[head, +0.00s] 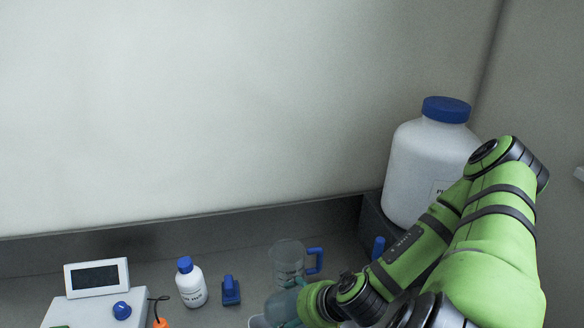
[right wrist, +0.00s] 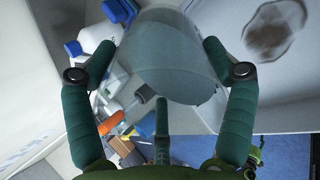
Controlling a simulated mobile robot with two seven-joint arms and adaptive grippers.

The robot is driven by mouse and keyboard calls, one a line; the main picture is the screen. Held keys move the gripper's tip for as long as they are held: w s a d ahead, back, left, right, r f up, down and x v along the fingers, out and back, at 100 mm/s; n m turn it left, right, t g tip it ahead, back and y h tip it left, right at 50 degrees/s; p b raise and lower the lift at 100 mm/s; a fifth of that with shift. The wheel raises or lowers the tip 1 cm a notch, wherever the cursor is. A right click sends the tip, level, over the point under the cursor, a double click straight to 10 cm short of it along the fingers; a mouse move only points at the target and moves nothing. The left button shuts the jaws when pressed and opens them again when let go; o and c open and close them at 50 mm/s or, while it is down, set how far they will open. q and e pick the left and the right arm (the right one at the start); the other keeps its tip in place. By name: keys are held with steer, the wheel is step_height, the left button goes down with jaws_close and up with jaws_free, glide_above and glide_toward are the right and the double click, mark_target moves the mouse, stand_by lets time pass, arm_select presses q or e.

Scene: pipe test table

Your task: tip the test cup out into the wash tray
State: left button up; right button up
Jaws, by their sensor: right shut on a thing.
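My right gripper (right wrist: 160,75) is shut on a clear, greyish cup (right wrist: 172,55), which fills the space between its fingers in the right wrist view. The cup looks tilted there, and I cannot tell what is in it. In the head view the right gripper (head: 300,306) is low in the picture, with the translucent cup (head: 281,305) at its end, partly cut off by the lower edge. A pale panel or tray with a brown patch (right wrist: 272,38) lies beyond the cup at the right; I cannot tell if it is the wash tray. My left gripper is out of view.
A clear jug with a blue handle (head: 288,262) stands just behind the held cup. A white bottle (head: 191,287), a blue clamp-like piece (head: 231,291) and a white meter (head: 96,279) are to the left. A large white container (head: 425,165) stands behind my right arm.

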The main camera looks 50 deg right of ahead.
stand_by(0.4)
steer(key=shift+f+t, duration=0.15)
steer(key=shift+t, duration=0.35)
steer(key=shift+t+b, duration=0.3)
steer(key=shift+b, duration=0.05)
steer(key=shift+s+f+t+b, duration=0.1)
steer(key=shift+f+t+b, duration=0.15)
steer(key=shift+t+b, duration=0.35)
steer(key=shift+r, duration=0.2)
